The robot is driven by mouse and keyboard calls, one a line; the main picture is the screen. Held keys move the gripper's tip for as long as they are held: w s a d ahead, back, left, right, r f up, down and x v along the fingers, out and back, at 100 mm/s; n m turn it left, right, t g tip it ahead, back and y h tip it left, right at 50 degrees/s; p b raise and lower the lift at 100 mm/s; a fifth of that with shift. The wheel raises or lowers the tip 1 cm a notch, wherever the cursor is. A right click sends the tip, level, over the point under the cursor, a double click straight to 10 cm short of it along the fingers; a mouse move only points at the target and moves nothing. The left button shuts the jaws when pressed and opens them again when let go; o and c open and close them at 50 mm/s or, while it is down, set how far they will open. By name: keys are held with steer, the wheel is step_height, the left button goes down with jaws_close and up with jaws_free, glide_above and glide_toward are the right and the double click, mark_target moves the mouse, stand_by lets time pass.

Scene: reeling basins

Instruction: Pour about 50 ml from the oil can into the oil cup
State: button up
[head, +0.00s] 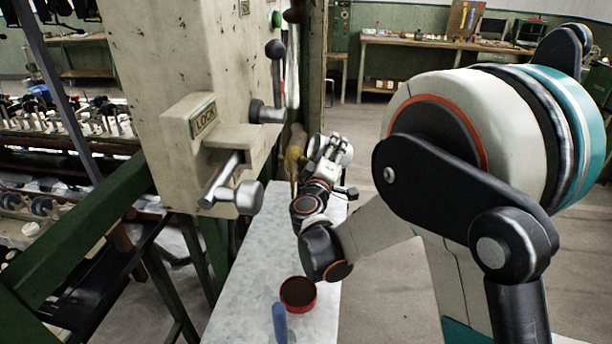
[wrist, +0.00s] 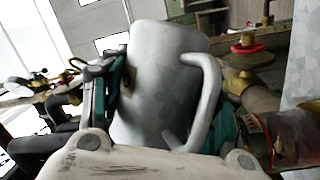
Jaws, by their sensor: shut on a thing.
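My gripper (head: 331,150) is at the far end of the pale bench top, beside the large cream machine housing. It is shut on a grey-white can with a curved handle, which I take to be the oil can; it fills the middle of the wrist view (wrist: 158,85). The teal-and-black fingers sit on both sides of its body. In the head view only a pale edge of the can (head: 346,155) shows behind the fingers. Its mouth and contents are hidden, and I cannot tell its exact tilt. I cannot make out the oil cup for certain in either view.
A red round tin (head: 298,294) with dark contents stands on the bench top (head: 245,300), next to a blue-handled thing (head: 280,322). The machine housing (head: 185,80) with its levers is close on the left. A brass fitting with a red round knob (wrist: 248,48) is right of the can.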

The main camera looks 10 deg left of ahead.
stand_by(0.3)
steer(key=m+p, duration=0.1)
steer(key=m+g+p, duration=0.1)
steer(key=p, duration=0.1)
steer(key=shift+w+d+r, duration=0.1)
steer(key=shift+r, duration=0.3)
steer(key=shift+f+m, duration=0.1)
steer(key=shift+m, duration=0.2)
steer(key=shift+f, duration=0.25)
steer(key=shift+r, duration=0.15)
